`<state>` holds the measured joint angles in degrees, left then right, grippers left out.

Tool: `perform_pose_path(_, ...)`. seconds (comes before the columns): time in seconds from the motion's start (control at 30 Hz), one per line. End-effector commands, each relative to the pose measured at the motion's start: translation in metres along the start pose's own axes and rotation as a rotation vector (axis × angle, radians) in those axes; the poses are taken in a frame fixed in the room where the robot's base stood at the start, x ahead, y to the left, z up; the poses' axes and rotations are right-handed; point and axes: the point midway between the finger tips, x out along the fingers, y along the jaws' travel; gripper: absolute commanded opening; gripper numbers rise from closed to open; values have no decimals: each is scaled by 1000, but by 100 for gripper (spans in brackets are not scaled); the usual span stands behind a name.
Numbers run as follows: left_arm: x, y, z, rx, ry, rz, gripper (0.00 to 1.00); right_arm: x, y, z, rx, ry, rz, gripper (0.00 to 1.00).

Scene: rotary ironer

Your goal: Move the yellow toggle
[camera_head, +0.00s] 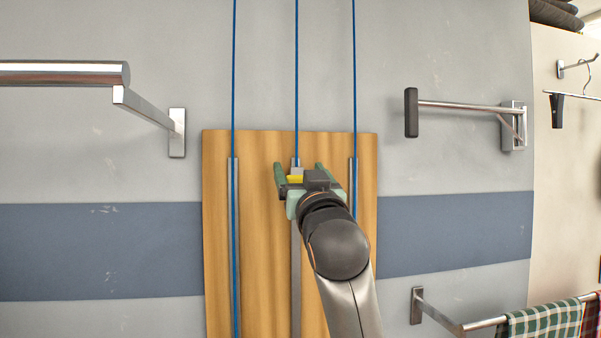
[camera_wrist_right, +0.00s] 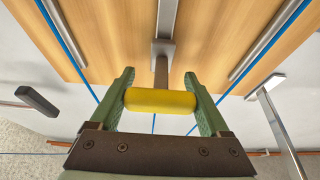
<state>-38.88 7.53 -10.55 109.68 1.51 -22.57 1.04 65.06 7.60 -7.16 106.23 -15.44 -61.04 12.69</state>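The yellow toggle (camera_head: 294,179) is a short bar, partly hidden behind my right gripper in the head view. In the right wrist view the toggle (camera_wrist_right: 160,101) lies crosswise on a brown stem that comes down from a grey metal mount (camera_wrist_right: 163,48). My right gripper (camera_head: 300,174) has green fingers, one at each end of the toggle. My left gripper is not in view.
Behind the toggle is a wavy wooden panel (camera_head: 262,240) with vertical rails and blue cords (camera_head: 296,70). Metal brackets stick out from the wall at left (camera_head: 60,73) and right (camera_head: 455,107). A low rail at the right carries checked cloths (camera_head: 545,320).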

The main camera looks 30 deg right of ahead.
Motion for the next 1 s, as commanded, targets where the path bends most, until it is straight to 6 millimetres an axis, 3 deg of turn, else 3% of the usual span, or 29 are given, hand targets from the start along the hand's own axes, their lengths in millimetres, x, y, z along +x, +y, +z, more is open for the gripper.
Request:
perform_pose_path(0.07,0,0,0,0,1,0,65,0,0,0,0,0,0,62)
perform_pose_path(0.6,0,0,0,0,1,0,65,0,0,0,-1,-1,0,1)
perform_pose_path(1.0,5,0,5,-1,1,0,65,-4,0,10,-1,-2,0,0)
